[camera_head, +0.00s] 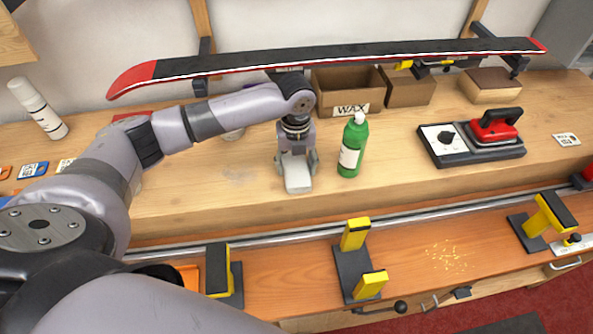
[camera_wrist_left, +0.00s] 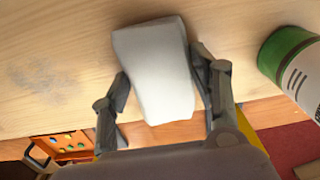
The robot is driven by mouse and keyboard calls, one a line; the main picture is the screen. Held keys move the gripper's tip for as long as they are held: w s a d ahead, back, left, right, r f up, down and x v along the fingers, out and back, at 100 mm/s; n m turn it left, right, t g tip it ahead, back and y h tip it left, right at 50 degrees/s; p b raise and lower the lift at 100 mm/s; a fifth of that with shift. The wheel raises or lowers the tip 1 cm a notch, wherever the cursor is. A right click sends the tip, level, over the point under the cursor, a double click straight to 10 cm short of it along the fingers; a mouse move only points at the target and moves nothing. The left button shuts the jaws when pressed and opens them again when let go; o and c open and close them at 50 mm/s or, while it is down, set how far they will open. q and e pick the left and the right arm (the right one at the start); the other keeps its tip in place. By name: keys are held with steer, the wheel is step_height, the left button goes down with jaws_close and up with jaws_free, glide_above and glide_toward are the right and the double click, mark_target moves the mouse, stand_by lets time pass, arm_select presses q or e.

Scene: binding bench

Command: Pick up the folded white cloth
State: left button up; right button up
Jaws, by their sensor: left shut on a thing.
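The folded white cloth (camera_head: 298,177) is a small white block shape at the front part of the wooden bench top. My left gripper (camera_head: 296,160) points down at it from above, with a finger on each side. In the left wrist view the cloth (camera_wrist_left: 155,70) sits between the two fingers of my left gripper (camera_wrist_left: 165,90), which are shut on it. I cannot tell whether the cloth is clear of the bench top. My right gripper is not in view.
A green bottle (camera_head: 353,146) stands close to the right of the cloth. A ski (camera_head: 330,60) lies across brackets above the bench, over a WAX box (camera_head: 340,92). Yellow-topped vises (camera_head: 355,234) line the lower front ledge.

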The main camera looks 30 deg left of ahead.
mark_target(296, 166)
arm_select(q)
steer(key=shift+r, duration=0.1)
steer(key=shift+r+b, duration=1.15)
steer(key=shift+r, duration=8.75)
steer(key=o, duration=0.4)
steer(key=c, duration=0.4)
